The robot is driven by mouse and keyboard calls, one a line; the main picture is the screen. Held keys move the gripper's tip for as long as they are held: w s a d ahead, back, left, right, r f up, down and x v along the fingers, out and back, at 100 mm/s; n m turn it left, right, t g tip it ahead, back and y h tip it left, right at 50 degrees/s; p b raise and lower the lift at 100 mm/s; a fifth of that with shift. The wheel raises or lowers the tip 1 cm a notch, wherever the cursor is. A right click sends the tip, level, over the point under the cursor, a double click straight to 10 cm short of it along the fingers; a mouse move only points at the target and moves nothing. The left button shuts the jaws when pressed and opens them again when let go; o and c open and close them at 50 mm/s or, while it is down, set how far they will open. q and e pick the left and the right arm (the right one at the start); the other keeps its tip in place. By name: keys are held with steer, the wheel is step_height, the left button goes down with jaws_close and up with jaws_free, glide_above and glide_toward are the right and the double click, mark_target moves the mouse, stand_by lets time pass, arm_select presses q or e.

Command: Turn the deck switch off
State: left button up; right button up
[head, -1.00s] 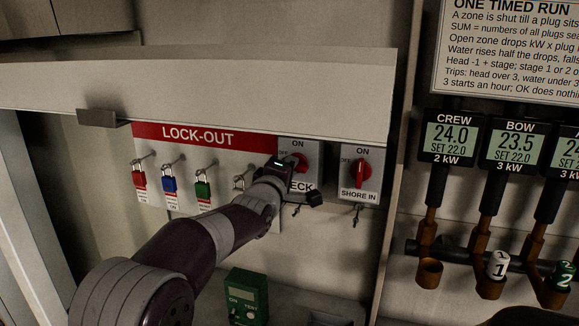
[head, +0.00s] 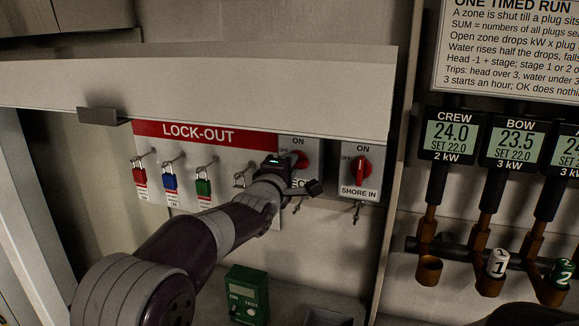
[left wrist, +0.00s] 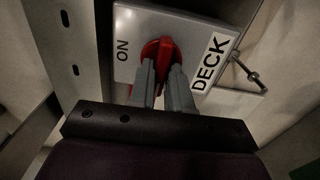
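The deck switch (head: 312,150) is a grey plate with a red rotary handle, right of the LOCK-OUT board. My left gripper (head: 288,168) is at its front and hides part of the plate and its label. In the left wrist view, the deck switch (left wrist: 196,32) shows ON at left and DECK at right. The left gripper's two grey fingers (left wrist: 161,85) lie on either side of the red handle (left wrist: 161,58) and look closed against it. The handle lies across the line from ON to DECK. The OFF mark is hidden there. My right gripper is not in view.
The SHORE IN switch (head: 361,172) stands close at right, its red handle upright. The LOCK-OUT board (head: 200,140) holds red, blue and green padlocks. A raised pale panel (head: 200,95) overhangs the switches. A green tester (head: 247,294) sits below.

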arm_select(q)
steer(key=shift+o, duration=1.2)
steer(key=b+v, duration=0.4)
steer(key=v, duration=0.8)
steer(key=shift+s, duration=0.35)
steer(key=shift+a, duration=0.15)
